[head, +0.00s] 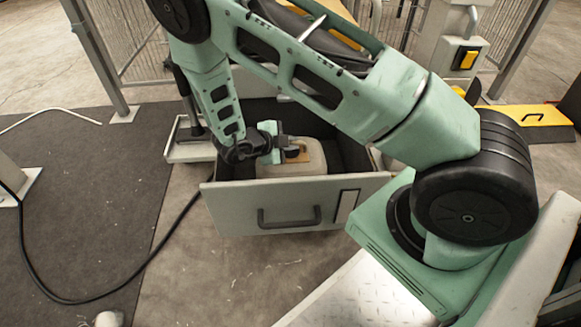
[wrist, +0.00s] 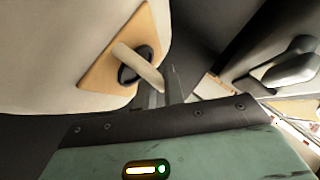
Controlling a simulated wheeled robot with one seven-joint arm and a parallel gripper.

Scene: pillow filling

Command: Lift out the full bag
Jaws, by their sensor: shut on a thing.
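A cream bag (head: 308,160) sits inside an open grey drawer (head: 232,216). In the wrist view the bag (wrist: 55,60) fills the left side and shows a tan patch (wrist: 103,68) with a black round fitting. A pale peg-like handle (wrist: 140,68) sticks out of the fitting. My gripper (head: 284,151) is at the bag's left top, beside the tan patch. Its dark fingers (wrist: 163,98) meet the handle's outer end, and it is shut on it. The bag's underside is hidden by the drawer front.
The drawer front has a dark bar handle (head: 290,217). My arm crosses above the drawer and hides part of its right side. A wire fence stands behind. A black cable (head: 140,270) lies on the floor at left. A yellow ramp (head: 535,116) is at far right.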

